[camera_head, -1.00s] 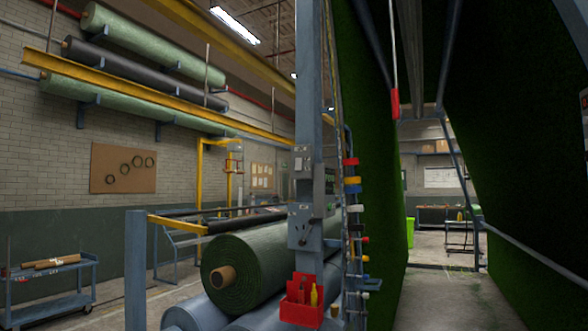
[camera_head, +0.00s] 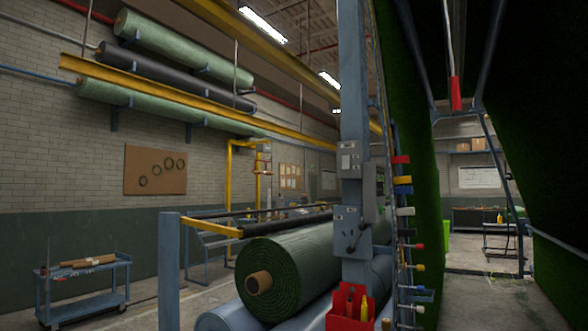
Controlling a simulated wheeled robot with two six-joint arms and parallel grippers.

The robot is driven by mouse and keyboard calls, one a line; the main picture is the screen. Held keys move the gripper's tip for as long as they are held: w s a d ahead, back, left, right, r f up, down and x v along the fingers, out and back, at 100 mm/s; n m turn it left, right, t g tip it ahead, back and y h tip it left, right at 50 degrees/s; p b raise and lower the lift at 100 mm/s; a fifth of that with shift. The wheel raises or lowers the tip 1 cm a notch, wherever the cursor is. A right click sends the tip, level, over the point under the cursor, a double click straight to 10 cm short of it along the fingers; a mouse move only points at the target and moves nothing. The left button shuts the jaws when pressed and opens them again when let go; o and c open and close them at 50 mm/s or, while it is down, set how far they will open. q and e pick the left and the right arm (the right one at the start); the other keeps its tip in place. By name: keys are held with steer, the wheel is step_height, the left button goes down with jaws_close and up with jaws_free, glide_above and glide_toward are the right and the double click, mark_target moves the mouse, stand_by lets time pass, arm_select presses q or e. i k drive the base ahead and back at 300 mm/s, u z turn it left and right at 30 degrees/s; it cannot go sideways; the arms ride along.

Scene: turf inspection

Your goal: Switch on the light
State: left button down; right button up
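Grey control boxes and switch plates are fixed to a blue steel column right of centre. The upper switch plate (camera_head: 348,158) is small and pale. A deeper grey box (camera_head: 374,192) sits on the column's right side. A lower plate (camera_head: 347,229) carries a dark lever or knob. I cannot tell which of these works the light. Lit ceiling lamps (camera_head: 262,24) hang at the top, and a long red-ended pull handle (camera_head: 455,93) hangs at upper right. Neither of my grippers is in view.
Large green turf rolls (camera_head: 290,262) lie left of the column. A red bin (camera_head: 350,307) with bottles is at the column's foot. A blue post (camera_head: 169,270) and a blue cart (camera_head: 83,287) stand at left. Dark hanging turf (camera_head: 545,120) fills the right, with open floor (camera_head: 485,290) beneath.

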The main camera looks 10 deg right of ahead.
mark_target(345, 159)
steer(key=i, duration=1.1)
steer(key=z, duration=0.75)
